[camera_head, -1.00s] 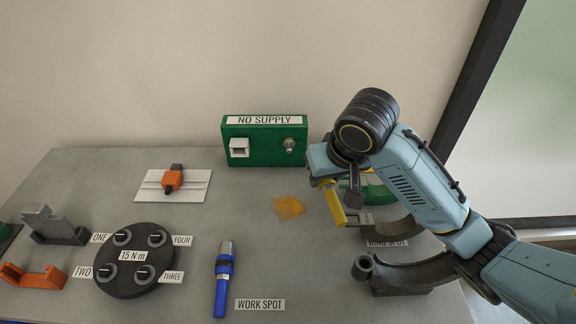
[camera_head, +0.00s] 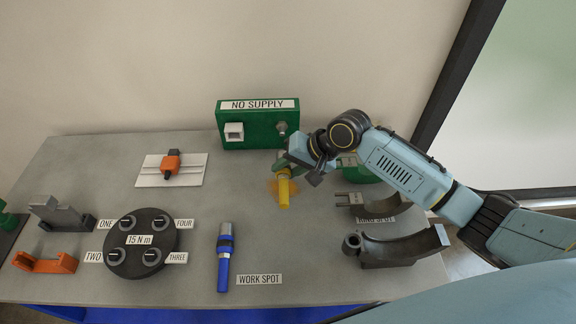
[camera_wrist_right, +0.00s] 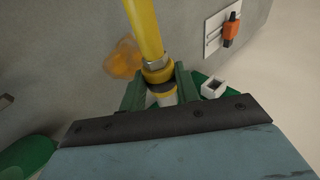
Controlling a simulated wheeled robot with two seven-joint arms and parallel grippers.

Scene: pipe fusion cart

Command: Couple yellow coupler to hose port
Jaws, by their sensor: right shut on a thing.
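My right gripper (camera_head: 287,165) is shut on the yellow coupler (camera_head: 284,191), just in front of the green NO SUPPLY box. In the right wrist view the yellow coupler (camera_wrist_right: 147,32) sticks out from between the green fingers (camera_wrist_right: 156,93), with a metal nut and a pale end at the jaws. The metal hose port (camera_head: 282,128) is on the right of the front of the green box (camera_head: 258,134). The coupler is below the port in the head view, and I see no contact between them. My left gripper is not in view.
A blue-and-silver tool (camera_head: 225,258) lies by the WORK SPOT label. A black round plate (camera_head: 141,266) with several sockets is at left. Dark curved clamps (camera_head: 402,247) stand at right. An orange device (camera_head: 171,165) lies on a white plate. An orange translucent patch (camera_wrist_right: 122,59) marks the table.

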